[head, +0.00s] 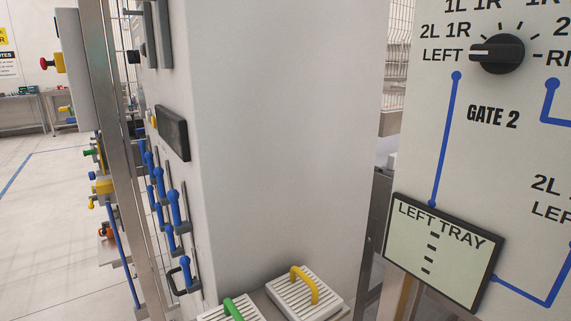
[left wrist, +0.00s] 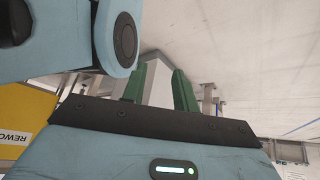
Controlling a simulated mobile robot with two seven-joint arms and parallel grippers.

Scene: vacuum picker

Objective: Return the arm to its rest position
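In the left wrist view my left gripper (left wrist: 161,70) shows two green fingers standing apart, with nothing between them. A light blue rounded arm link (left wrist: 122,38) of mine is close beside the fingers at the upper left. Neither arm nor gripper shows in the head view. My right gripper is in neither view.
The head view shows a tall pale cabinet (head: 285,130) with blue levers (head: 170,240) on its left side. A panel with a black knob (head: 497,53) and a "LEFT TRAY" display (head: 437,248) stands at right. A yellow-handled slotted block (head: 302,292) sits low. Open floor (head: 50,220) lies left.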

